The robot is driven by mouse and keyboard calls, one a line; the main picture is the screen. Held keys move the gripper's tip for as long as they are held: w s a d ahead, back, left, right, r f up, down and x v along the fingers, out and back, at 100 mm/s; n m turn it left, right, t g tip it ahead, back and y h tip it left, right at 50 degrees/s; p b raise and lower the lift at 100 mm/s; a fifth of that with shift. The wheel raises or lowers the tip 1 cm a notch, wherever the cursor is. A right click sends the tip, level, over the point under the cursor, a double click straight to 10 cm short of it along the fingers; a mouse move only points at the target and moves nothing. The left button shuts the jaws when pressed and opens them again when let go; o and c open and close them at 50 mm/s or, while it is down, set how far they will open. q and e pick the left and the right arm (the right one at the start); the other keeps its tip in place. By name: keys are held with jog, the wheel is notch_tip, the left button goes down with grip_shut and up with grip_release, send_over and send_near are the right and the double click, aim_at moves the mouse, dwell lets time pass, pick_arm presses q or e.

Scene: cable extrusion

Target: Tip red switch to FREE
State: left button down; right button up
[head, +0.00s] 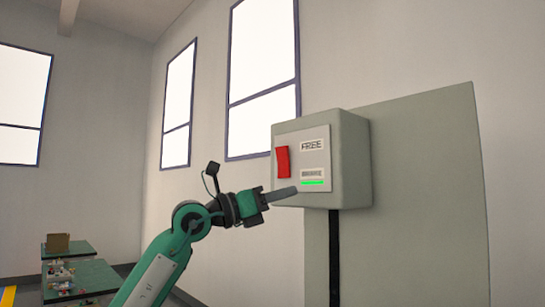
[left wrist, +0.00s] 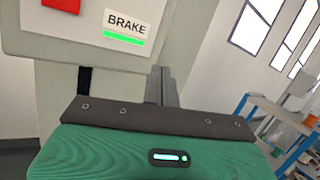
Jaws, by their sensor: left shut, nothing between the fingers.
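The red switch (head: 282,162) sits on the left part of a light panel on a grey-green box (head: 351,160). A FREE label (head: 312,146) is at the panel's upper right. A BRAKE label (head: 312,174) is below it, with a lit green bar (head: 313,183) under it. My left gripper (head: 295,191) is shut and empty, its tip just below the switch in the picture; I cannot tell if it touches the panel. In the left wrist view the switch's lower edge (left wrist: 62,4) shows at the top, above the gripper fingers (left wrist: 160,85). My right gripper is out of view.
The box is fixed to a tall grey-green board (head: 420,200), with a black conduit (head: 334,255) running down from it. Green-topped tables (head: 85,277) with small items stand at lower left. A blue-framed rack (left wrist: 285,125) shows at right in the left wrist view.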

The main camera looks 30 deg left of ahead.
pick_arm(q)
jog(key=s+a+r+n+t+y, duration=0.2)
jog(key=a+r+y, duration=0.5)
jog(key=a, duration=0.5)
jog(key=shift+s+a+r+n+t+y, duration=0.15)
jog(key=shift+s+r+n+t+y, duration=0.25)
jog(key=shift+s+r, duration=0.3)
jog(key=shift+w, duration=0.1)
jog(key=p, duration=0.6)
send_near(281, 153)
jog(key=x, duration=0.5)
jog(key=shift+w+r, duration=0.1)
jog(key=shift+w, duration=0.05)
jog(key=shift+p+x, duration=0.45)
jog(key=shift+x, duration=0.35)
